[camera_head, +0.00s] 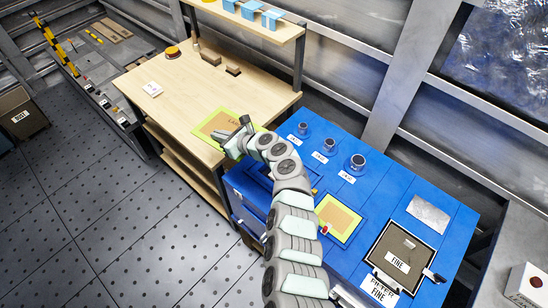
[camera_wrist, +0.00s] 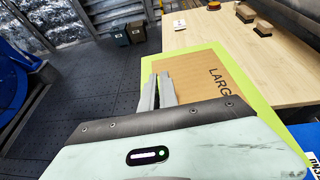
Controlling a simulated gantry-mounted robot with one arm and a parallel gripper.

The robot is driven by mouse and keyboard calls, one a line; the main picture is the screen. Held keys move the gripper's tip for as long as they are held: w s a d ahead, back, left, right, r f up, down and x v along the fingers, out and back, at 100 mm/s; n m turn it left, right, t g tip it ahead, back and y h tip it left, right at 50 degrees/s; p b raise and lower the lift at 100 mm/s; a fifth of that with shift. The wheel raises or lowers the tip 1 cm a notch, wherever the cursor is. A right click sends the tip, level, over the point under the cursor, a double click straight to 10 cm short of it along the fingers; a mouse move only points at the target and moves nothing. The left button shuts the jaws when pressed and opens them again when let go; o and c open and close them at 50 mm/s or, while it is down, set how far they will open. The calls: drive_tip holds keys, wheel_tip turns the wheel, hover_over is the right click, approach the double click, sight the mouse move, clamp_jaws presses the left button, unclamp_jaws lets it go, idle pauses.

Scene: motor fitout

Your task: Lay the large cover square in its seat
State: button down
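The large cover is a tan board with a lime-green border and the letters "LARG" showing. It appears at the right end of the wooden bench in the head view (camera_head: 211,122) and fills the middle of the wrist view (camera_wrist: 205,72). My gripper (camera_head: 240,134) is at its near edge; in the wrist view my two fingers (camera_wrist: 157,92) stand close together over its left border. I cannot tell whether they grip the cover, nor whether it rests on the bench or is slightly raised. A dark recess (camera_head: 262,172) in the blue machine top is mostly hidden by my arm.
The blue machine (camera_head: 300,165) adjoins the bench (camera_head: 165,95). It carries several dark round parts (camera_head: 357,162), a lime-bordered tan panel (camera_head: 339,218) and a dark frame marked FINE (camera_head: 400,257). A shelf (camera_head: 245,22) with blue bins stands above the bench. The bench's left half is mostly clear.

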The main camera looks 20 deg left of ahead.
drive_tip(key=w+d+f+m+t, duration=0.15)
drive_tip(key=d+f, duration=0.25)
drive_tip(key=d, duration=0.5)
drive_tip(key=w+d+f+n+g, duration=0.15)
drive_tip(key=d+f, duration=0.25)
drive_tip(key=d, duration=0.5)
drive_tip(key=shift+m+t, duration=0.5)
drive_tip(key=f+b, duration=0.2)
drive_tip(key=w+f+b, duration=0.1)
drive_tip(key=f+b, duration=0.1)
drive_tip(key=b, duration=0.1)
drive_tip(key=shift+d+f, duration=0.15)
drive_tip(key=shift+s+d+p, duration=0.15)
drive_tip(key=shift+d+p, duration=0.1)
drive_tip(key=shift+p, duration=0.15)
drive_tip(key=shift+f, duration=0.2)
drive_tip(key=shift+f+b, duration=1.45)
drive_tip(key=shift+f, duration=0.15)
drive_tip(key=shift+f, duration=0.2)
